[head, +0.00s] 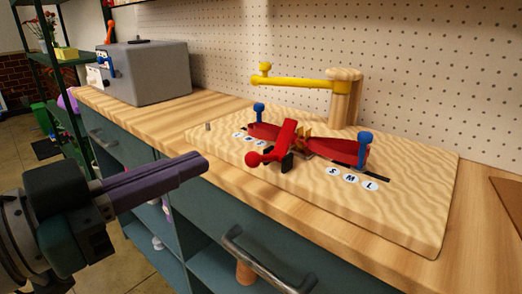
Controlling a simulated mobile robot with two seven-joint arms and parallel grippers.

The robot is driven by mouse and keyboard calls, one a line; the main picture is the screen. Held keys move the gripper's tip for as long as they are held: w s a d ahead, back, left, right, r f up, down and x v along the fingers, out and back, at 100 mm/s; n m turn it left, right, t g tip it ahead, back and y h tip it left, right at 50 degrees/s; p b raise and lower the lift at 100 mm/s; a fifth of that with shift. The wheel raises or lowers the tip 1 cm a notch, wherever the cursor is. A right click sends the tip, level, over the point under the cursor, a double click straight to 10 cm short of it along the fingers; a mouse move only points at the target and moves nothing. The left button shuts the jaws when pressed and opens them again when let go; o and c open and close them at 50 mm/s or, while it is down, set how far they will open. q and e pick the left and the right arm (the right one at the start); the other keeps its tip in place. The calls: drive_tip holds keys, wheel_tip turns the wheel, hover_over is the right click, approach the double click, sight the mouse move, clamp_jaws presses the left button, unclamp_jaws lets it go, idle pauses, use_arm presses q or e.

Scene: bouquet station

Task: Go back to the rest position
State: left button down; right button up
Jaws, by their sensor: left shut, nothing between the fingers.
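My left gripper (203,165) comes in from the left, its dark purple fingers together and empty. It is in front of the bench, and its tip appears near the front edge of the wooden board (400,218). The board carries a red clamp-like device (270,132) with blue knobs and a red lever with a ball end. A yellow arm (300,85) reaches left from a wooden post (345,97) behind it. My right gripper does not show.
A grey box (148,72) stands at the left on the wooden bench top (130,118). A metal handle (262,262) sticks out from the teal cabinet front below. A pegboard (420,60) closes the back. A green shelf with flowers (43,27) is at the far left.

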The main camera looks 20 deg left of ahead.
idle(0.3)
use_arm(q)
drive_tip(key=s+r+n+g+y+p, duration=0.3)
drive_tip(key=s+g+p, duration=0.3)
drive_tip(key=s+p, duration=0.25)
drive_tip(key=s+r+n+g+y+p, duration=0.2)
drive_tip(key=s+r+g+y+p, duration=0.15)
drive_tip(key=s+g+p, duration=0.55)
wheel_tip(320, 180, up, 35)
drive_tip(key=w+t+p, duration=0.1)
drive_tip(key=t+p, duration=0.1)
drive_tip(key=p, duration=3.5)
drive_tip(key=shift+w, duration=0.3)
